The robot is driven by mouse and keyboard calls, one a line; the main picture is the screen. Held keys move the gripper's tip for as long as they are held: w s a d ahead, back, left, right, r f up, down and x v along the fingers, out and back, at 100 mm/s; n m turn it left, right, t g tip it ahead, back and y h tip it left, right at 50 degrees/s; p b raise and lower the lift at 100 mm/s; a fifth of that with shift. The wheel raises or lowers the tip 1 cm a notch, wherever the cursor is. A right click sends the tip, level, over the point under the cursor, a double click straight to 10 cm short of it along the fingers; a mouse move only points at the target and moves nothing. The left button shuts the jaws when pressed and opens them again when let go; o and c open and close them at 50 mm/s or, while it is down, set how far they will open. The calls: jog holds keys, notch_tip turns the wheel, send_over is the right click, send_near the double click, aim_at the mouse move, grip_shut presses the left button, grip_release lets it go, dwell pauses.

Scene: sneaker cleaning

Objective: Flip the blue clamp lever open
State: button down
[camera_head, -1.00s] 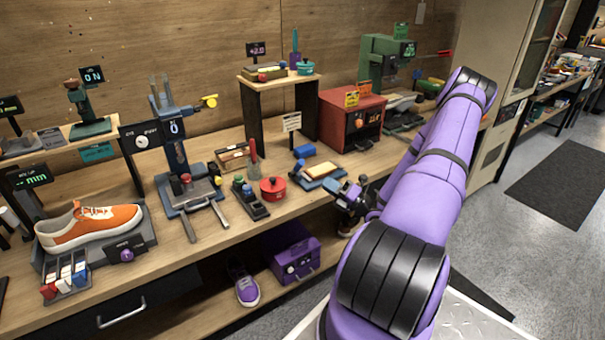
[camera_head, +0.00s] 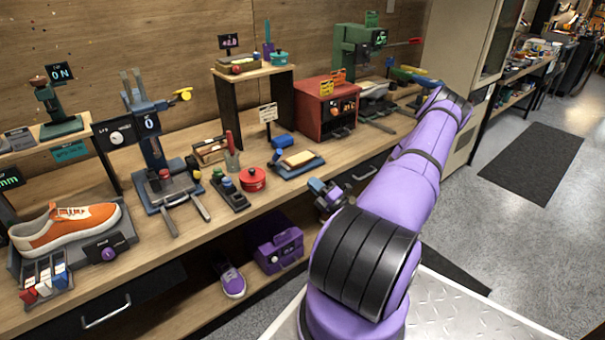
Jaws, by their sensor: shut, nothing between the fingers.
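A low blue fixture (camera_head: 312,166) with a tan block (camera_head: 298,158) lying on it rests near the bench's front edge. A small upright blue piece (camera_head: 276,158) at its left end looks like the clamp lever. It is too small to tell its exact position. My gripper (camera_head: 325,194) is at the bench's front edge, below and right of the fixture in the picture, and apart from it. It is shut and empty. Its fingertips are small and partly hidden by the wrist.
A red box machine (camera_head: 325,110) stands behind right. A purple box (camera_head: 279,249) sits on the lower shelf. Bare bench lies right of the fixture.

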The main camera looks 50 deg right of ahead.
send_near(275, 157)
jog(key=w+d+r, duration=0.1)
jog(key=w+r, duration=0.3)
jog(key=r, duration=0.1)
jog(key=shift+w+r, duration=0.15)
jog(key=shift+r, duration=0.05)
dwell(0.4)
